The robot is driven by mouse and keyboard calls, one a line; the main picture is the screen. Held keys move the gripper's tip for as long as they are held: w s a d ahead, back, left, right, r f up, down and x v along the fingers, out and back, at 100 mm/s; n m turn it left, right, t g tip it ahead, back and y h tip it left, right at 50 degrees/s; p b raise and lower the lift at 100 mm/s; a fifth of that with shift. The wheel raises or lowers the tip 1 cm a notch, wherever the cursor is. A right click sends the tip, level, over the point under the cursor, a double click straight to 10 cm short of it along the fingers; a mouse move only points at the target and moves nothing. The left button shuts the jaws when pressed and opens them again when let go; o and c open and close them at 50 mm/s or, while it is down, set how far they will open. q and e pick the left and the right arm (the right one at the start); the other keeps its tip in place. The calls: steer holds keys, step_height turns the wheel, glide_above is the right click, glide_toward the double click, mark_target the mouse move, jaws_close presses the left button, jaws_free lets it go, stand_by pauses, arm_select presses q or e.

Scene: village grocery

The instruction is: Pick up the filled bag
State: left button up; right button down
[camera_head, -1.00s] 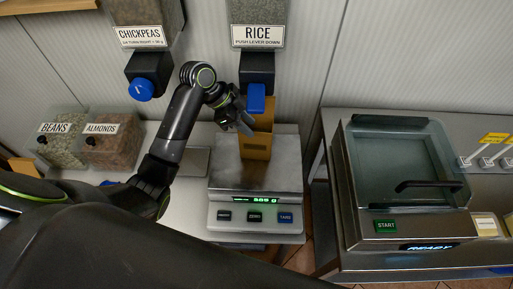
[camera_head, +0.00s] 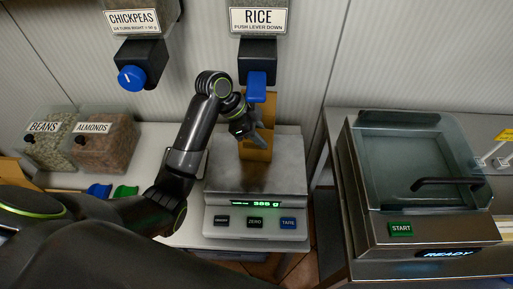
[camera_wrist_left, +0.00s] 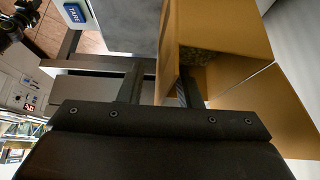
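The tan paper bag (camera_head: 256,148) stands upright on the scale (camera_head: 280,180) under the rice dispenser. In the left wrist view the bag (camera_wrist_left: 225,25) is open at the top, with grainy contents inside. My left gripper (camera_head: 256,132) is at the bag's upper part in the head view. In the left wrist view its two fingers (camera_wrist_left: 160,88) are apart, with a bag wall between them; contact is not clear. A dark mechanical part at the upper left of that view may be my right gripper (camera_wrist_left: 15,25); its fingers cannot be made out.
The rice dispenser's blue lever (camera_head: 257,86) hangs just above the bag. The chickpeas dispenser (camera_head: 140,62) is to the left. Bins of beans (camera_head: 48,140) and almonds (camera_head: 105,145) stand at the left. A sealing machine (camera_head: 415,185) stands to the right, across a gap.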

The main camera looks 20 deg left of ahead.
arm_select(q)
steer(key=shift+c, duration=0.4)
jaws_close()
steer(key=shift+w+r+p, duration=0.1)
steer(key=shift+r+p, duration=0.15)
steer(key=shift+p, duration=0.1)
